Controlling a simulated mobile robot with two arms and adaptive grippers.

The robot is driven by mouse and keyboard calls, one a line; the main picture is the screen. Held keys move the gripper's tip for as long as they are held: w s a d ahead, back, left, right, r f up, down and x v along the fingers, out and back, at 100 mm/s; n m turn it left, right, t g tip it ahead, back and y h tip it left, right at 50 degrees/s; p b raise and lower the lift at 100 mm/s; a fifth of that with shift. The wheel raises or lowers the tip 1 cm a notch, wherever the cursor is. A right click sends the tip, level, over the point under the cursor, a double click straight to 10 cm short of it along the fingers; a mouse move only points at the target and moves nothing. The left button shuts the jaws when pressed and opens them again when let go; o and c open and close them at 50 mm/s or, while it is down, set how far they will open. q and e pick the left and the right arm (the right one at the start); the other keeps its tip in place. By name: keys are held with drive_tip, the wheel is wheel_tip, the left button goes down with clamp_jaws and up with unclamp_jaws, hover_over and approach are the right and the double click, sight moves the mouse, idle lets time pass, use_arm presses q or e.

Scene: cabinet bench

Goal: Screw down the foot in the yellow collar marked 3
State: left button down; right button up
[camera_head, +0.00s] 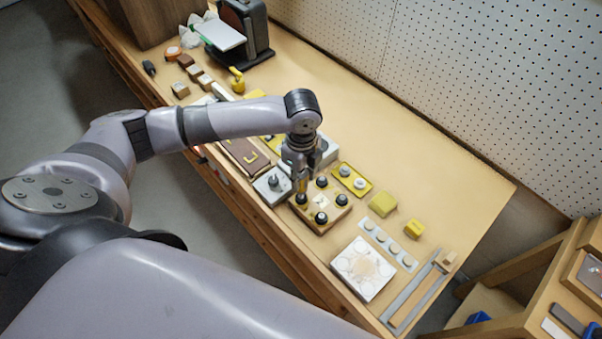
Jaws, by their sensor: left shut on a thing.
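A wooden block (318,221) near the front edge of the bench carries several black-topped feet, among them a front one (321,218) and a right one (342,200). The numbers on the collars are too small to read, so I cannot tell which is marked 3. My left gripper (301,184) points down over the back left part of this block. It is shut on a foot (301,198) there, whose collar is mostly hidden by the fingers. My right gripper is out of view.
A grey plate with a knob (272,186) stands close left of the block. A yellow tray (351,180) lies behind it, and yellow blocks (383,204) to its right. A white patterned tile (363,269) lies in front right. The bench's back right is clear.

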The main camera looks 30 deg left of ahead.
use_arm(q)
drive_tip(key=shift+f+p, duration=0.1)
drive_tip(key=shift+p, duration=0.5)
idle(0.7)
drive_tip(key=shift+f+p, duration=0.2)
drive_tip(key=shift+p, duration=0.65)
idle(1.5)
drive_tip(key=shift+r, duration=0.1)
wheel_tip(320, 180, up, 2)
drive_tip(key=p, duration=0.2)
drive_tip(key=shift+p, duration=0.35)
drive_tip(key=shift+r+p, duration=0.65)
drive_tip(key=shift+r, duration=1.3)
